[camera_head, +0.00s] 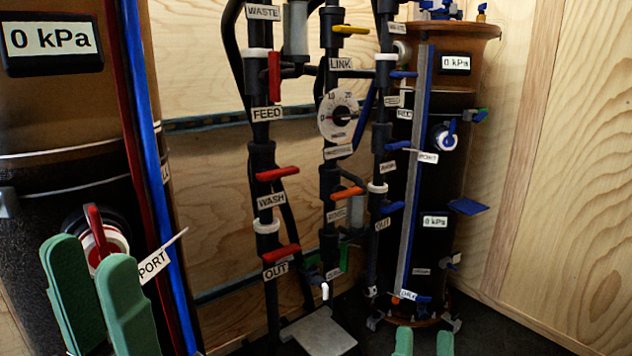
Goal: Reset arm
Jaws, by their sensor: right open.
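My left gripper (92,268) shows at the lower left as two green fingers with a gap between them. It is in front of the red-handled port valve (95,232) on the near tank (65,110). The red handle shows just above and between the fingertips; I cannot tell whether they touch it. My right gripper (424,336) shows only as two green fingertips at the bottom edge, right of the middle. They are apart with nothing between them. The rest of both arms is out of view.
Black pipes with red handles, such as the wash valve (278,174), stand in the middle beside a round gauge (338,115). A brown and black tank (440,170) with blue handles stands at the right. A grey plate (320,334) lies low in the middle. Wooden walls (560,150) enclose the space.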

